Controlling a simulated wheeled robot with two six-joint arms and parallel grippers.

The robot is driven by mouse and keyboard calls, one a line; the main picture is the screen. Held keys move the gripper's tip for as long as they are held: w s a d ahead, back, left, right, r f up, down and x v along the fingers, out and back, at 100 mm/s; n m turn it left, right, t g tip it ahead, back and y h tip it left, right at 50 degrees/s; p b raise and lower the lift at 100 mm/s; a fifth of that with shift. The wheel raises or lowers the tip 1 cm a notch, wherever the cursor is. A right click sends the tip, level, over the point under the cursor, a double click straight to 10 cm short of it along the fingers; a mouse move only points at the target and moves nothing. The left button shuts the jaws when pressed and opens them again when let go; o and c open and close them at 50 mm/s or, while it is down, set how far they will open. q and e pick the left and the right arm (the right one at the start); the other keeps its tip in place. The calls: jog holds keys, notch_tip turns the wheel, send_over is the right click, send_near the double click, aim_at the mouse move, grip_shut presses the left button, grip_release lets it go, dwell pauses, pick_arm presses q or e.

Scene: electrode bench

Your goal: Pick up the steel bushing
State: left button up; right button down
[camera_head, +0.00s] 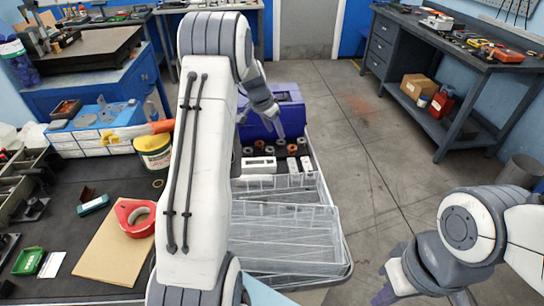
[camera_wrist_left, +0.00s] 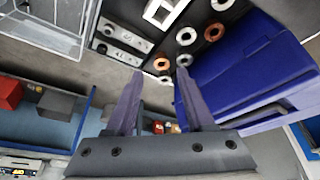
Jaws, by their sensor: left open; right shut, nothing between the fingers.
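Several silver-grey ring-shaped bushings and a few copper-coloured ones stand in a dark tray section. In the left wrist view, silver steel bushings (camera_wrist_left: 185,36) lie just beyond my fingertips, with a copper-coloured ring (camera_wrist_left: 161,64) among them. In the head view the same group, with a copper-coloured ring (camera_head: 291,148), sits in front of the blue bin. I cannot tell which silver ring is the one meant. My left gripper (camera_wrist_left: 159,72) is open and empty, its fingertips close to the near rings. My right gripper (camera_head: 384,296) is shut and empty at the bottom right, away from the rings.
A blue bin (camera_head: 285,98) stands right behind the rings. White blocks (camera_head: 260,165) and clear trays (camera_head: 285,235) lie in front of them. Open floor is at right.

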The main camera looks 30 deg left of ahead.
pick_arm(q)
send_near(269, 147)
jog(key=shift+s+d+p+x, duration=0.15)
jog(key=shift+p+x, duration=0.2)
jog(key=shift+x, duration=1.05)
jog(key=shift+s+d+p+x, duration=0.2)
jog(key=shift+p+x, duration=0.2)
jog(key=shift+x, duration=1)
jog(key=shift+s+d+p+x, duration=0.15)
jog(key=shift+p+x, duration=0.2)
jog(key=shift+x, duration=1.05)
grip_shut()
